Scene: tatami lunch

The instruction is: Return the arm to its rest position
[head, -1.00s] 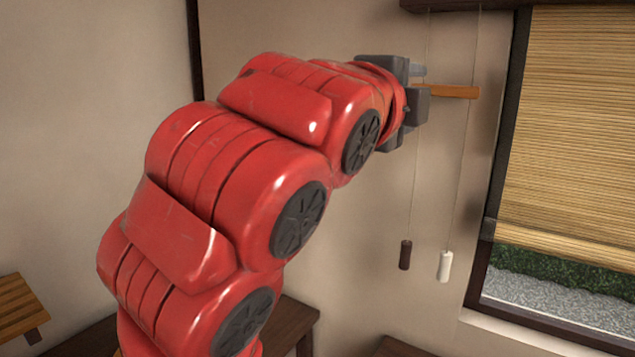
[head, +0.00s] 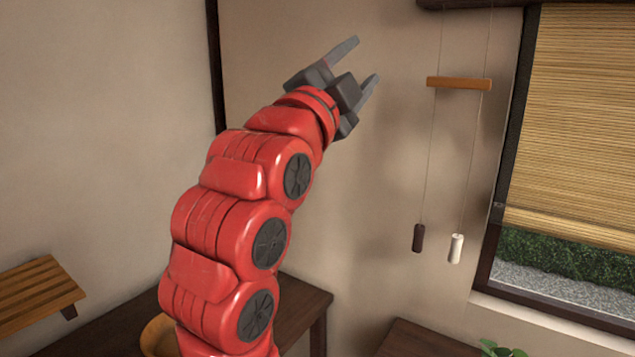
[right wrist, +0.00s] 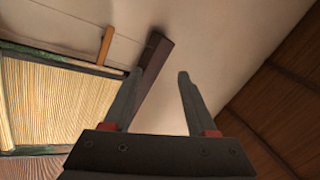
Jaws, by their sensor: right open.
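My right arm, red with dark grey joints, rises through the middle of the head view. Its right gripper (head: 364,62) is raised in front of the wall, with two grey fingers spread and nothing between them. The right wrist view also shows both fingers (right wrist: 159,76) apart and empty, with the wall and ceiling beyond. My left gripper is in no view.
A wooden bar (head: 459,84) with two cords holds a dark pull (head: 418,238) and a white pull (head: 456,249) right of the gripper. A window blind (head: 580,120) is at the right. Below are a dark table (head: 305,300), a slatted shelf (head: 30,300) and a plant (head: 500,349).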

